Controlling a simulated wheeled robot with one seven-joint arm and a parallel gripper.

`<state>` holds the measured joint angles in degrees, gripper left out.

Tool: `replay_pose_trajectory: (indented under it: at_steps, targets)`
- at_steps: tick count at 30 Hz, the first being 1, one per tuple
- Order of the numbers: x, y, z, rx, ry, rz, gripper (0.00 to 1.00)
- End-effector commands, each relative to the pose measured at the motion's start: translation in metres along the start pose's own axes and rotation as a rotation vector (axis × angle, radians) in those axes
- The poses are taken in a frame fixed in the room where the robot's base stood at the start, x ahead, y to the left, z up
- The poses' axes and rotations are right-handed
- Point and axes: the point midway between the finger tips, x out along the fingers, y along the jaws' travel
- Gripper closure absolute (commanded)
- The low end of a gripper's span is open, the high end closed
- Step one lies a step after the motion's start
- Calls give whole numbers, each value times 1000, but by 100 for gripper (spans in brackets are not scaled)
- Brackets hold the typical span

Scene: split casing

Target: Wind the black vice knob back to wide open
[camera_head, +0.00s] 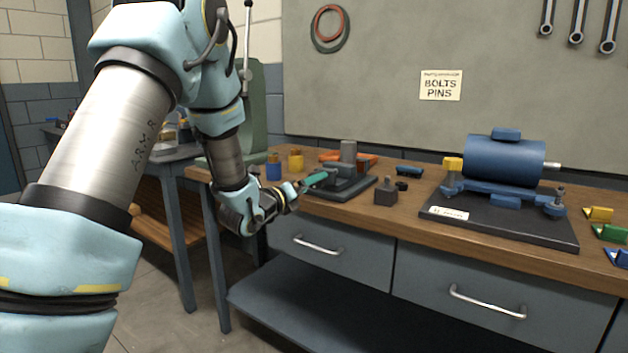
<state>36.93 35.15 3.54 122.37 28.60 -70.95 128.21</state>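A small dark vice (345,188) stands on the workbench left of centre, with an upright grey cylinder (348,151) at it. A teal-green part (316,179) sticks out of its left side toward my gripper. My gripper (293,193) is at the bench's front edge, at the left end of the vice, pointing right toward it. The black knob cannot be made out clearly; the gripper's fingers cover the place at the vice's left end. The fingers are too small and dark to tell whether they are open, or touching or holding the knob.
A blue motor-like casing (505,160) stands on a dark base plate at right. A dark grey block (386,192) sits right of the vice. Blue (273,168) and yellow (296,160) pots stand behind my gripper. Coloured clips (599,214) lie at far right. Drawers (480,298) are below.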

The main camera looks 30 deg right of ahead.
Motion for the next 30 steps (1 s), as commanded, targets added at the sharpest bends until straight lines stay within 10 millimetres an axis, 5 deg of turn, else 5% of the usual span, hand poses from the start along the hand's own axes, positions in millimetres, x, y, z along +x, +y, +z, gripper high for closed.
replay_pose_trajectory:
  at_steps: [6,16,30]
  targets:
    - [23,-1,0,0,0,-1,11]
    - [26,0,0,-1,0,0,11]
    - [26,0,0,-1,0,0,62]
